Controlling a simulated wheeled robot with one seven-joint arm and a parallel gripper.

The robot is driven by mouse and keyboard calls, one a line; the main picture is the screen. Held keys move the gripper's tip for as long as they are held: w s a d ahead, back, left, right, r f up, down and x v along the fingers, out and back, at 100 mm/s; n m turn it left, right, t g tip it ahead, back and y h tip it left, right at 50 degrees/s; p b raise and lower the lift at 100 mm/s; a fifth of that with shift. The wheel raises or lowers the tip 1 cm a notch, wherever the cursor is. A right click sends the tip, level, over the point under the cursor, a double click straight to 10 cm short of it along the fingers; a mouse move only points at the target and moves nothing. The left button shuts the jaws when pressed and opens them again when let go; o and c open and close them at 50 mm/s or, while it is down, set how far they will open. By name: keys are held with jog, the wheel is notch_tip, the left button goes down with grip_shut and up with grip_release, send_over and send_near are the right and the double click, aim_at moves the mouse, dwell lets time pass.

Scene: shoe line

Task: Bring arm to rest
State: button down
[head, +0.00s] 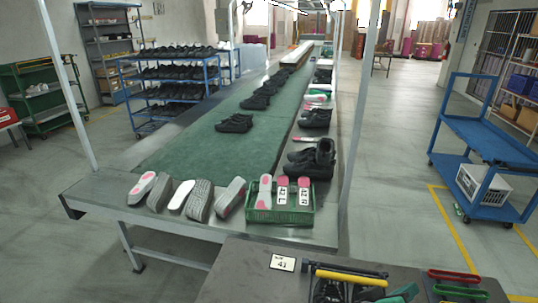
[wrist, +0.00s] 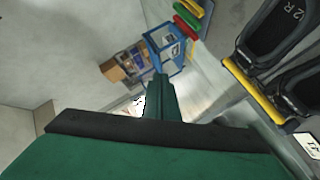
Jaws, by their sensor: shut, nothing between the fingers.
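My gripper (wrist: 160,86) shows in the wrist view as a narrow dark green shape rising from the wide green and black body at the bottom. Its fingers are together, with nothing between them. It is apart from the things around it. In the head view I cannot clearly make out the gripper; a green piece at the bottom edge may be part of it. No other object is named by the task.
A dark table (head: 235,283) in front holds a yellow-handled carrier (head: 352,277), a "41" card (head: 283,263) and red and green handles. Beyond it, a conveyor (head: 190,150) bears shoes, soles and a green crate (head: 280,216). A blue cart (head: 485,140) stands right; open floor lies between.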

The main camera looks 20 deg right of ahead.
jog(key=w+a+f+n+t+y, duration=0.2)
jog(key=w+a+f+n+t, duration=0.2)
jog(key=w+a+n+t, duration=0.55)
jog(key=s+a+f+t+y, duration=0.1)
jog(key=s+a+f+y, duration=0.2)
jog(key=a+f, duration=0.3)
jog(key=s+a+f+t+y, duration=0.2)
jog(key=a+f+y, duration=0.2)
jog(key=a, duration=0.3)
jog(key=s+a+f+m+y, duration=0.2)
jog(key=s+a+f, duration=0.1)
jog(key=s+a, duration=0.6)
jog(key=s+a+f+m+y, duration=0.3)
jog(key=s+a, duration=0.6)
jog(key=s, duration=0.1)
jog(key=shift+s+a+f+g, duration=0.2)
jog(key=shift+a+f+g, duration=0.05)
jog(key=shift+g, duration=0.1)
